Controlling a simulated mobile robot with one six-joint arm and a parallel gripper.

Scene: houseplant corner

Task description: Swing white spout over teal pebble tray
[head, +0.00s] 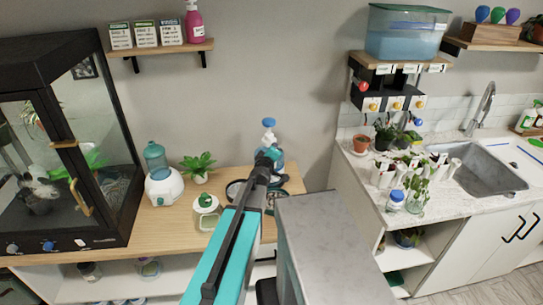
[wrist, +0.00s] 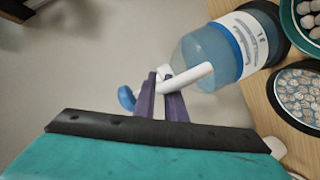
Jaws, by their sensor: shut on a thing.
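A clear blue bottle with a white label (wrist: 250,42) stands at the upper right of the wrist view, its blue pump knob (wrist: 127,97) toward the left. Its white spout (wrist: 198,76) crosses in front of the bottle, pointing right. My gripper (wrist: 166,76) is shut on the spout near its left end, with purple fingers on both sides. A teal-rimmed pebble tray (wrist: 284,22) is partly visible at the upper right corner, beyond the bottle. In the head view the bottle (head: 277,158) is partly behind my arm, and my fingertips are hidden there.
A second, dark-rimmed pebble tray (wrist: 273,92) lies below the teal one in the wrist view. On the wooden bench (head: 150,224) stand a white-and-teal dispenser (head: 164,187), a potted plant (head: 199,170) and a jar (head: 207,216). A grey-topped counter (head: 325,245) is right of my arm.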

